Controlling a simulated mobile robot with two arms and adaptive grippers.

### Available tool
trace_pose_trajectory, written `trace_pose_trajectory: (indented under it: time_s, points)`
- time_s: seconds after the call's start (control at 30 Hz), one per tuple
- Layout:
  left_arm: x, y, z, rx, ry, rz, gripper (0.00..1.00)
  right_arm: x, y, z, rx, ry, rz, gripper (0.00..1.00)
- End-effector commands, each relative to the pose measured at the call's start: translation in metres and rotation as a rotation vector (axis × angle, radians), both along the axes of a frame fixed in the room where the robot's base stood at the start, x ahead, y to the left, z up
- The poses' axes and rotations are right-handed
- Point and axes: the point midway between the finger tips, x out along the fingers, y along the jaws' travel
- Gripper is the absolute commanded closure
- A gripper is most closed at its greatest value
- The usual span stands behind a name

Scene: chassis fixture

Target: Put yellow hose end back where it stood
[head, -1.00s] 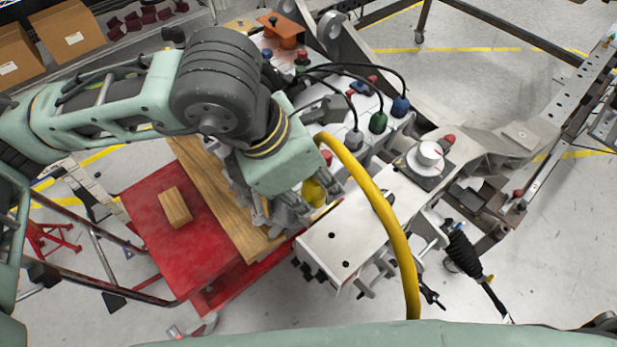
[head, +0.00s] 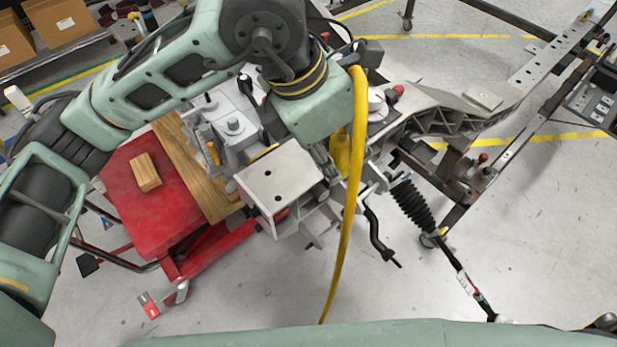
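The yellow hose end (head: 340,158) hangs beneath my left wrist, over the fixture beside the white plate. Its yellow hose (head: 349,220) loops over the wrist's right side and runs down to the bottom of the head view. My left gripper (head: 345,170) is mostly hidden under the wrist and the hose. It appears shut on the yellow hose end, which has travelled with it. Whether the hose end touches anything below is hidden. My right gripper is not in view.
A white plate with two holes (head: 279,178) lies just left of the hose end. A red cart (head: 150,205) carries a wooden block (head: 146,172). A black bellows part (head: 412,205) stands out at the right. The floor at lower right is mostly clear.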

Motion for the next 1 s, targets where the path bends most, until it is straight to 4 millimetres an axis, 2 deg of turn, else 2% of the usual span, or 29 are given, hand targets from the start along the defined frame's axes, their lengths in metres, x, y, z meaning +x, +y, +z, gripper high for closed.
trace_pose_trajectory:
  time_s: [0.2,0.37,0.57,0.77,1.0]
  points:
    - [0.034,0.033,-0.025,0.002,0.006,0.01,1.0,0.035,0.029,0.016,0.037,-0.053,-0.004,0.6]
    - [0.06,0.056,-0.046,0.002,0.005,0.008,1.0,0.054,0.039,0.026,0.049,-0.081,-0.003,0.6]
    - [0.079,0.073,-0.062,0.0,0.001,0.004,1.0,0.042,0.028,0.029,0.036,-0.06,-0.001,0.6]
    - [0.081,0.075,-0.075,0.001,0.004,0.002,1.0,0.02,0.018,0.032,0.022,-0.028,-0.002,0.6]
    - [0.081,0.075,-0.104,0.0,0.0,0.001,1.0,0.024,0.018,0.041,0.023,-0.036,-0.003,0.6]
